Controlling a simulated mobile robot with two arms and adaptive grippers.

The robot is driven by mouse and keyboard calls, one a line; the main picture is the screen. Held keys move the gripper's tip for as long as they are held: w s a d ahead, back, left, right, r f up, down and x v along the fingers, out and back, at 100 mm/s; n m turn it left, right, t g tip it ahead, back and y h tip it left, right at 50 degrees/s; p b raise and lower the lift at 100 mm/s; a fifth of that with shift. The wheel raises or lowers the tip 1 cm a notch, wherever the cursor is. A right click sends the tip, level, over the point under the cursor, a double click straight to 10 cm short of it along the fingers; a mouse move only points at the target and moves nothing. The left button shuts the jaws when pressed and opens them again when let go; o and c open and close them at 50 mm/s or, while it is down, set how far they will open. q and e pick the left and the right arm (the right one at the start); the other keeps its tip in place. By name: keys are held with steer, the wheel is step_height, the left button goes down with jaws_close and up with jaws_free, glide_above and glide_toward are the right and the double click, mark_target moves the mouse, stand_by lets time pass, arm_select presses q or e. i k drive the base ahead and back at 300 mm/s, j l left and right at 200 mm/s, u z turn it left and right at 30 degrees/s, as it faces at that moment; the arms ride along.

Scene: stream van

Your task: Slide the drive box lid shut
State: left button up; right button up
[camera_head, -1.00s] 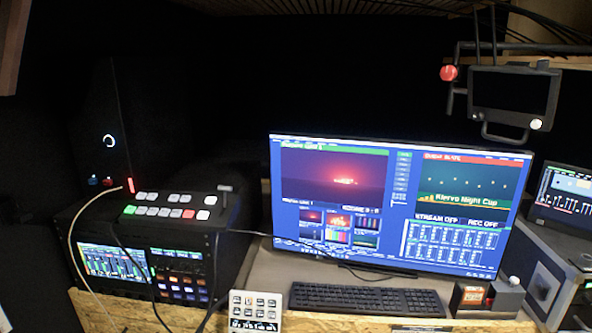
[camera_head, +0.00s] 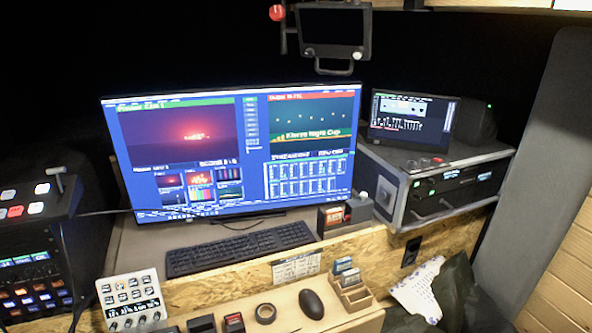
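Neither of my grippers is in the camera_head view. No thing here is plainly marked as the drive box. A small dark box (camera_head: 359,209) with an orange-labelled item (camera_head: 333,217) at its front stands at the right end of the desk, below the monitor's right corner. It could be the drive box, but I cannot make out a lid or tell whether it is open. A small wooden holder (camera_head: 352,296) with cards standing in its slots sits on the lower shelf at the front.
A large monitor (camera_head: 232,150) and a black keyboard (camera_head: 240,249) fill the desk. The lower shelf holds a mouse (camera_head: 311,304), a tape roll (camera_head: 265,313) and a button panel (camera_head: 131,300). A rack case (camera_head: 452,188) with a small screen (camera_head: 411,121) stands at right.

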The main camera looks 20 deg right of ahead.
mark_target(361, 208)
steer(key=z, duration=1.2)
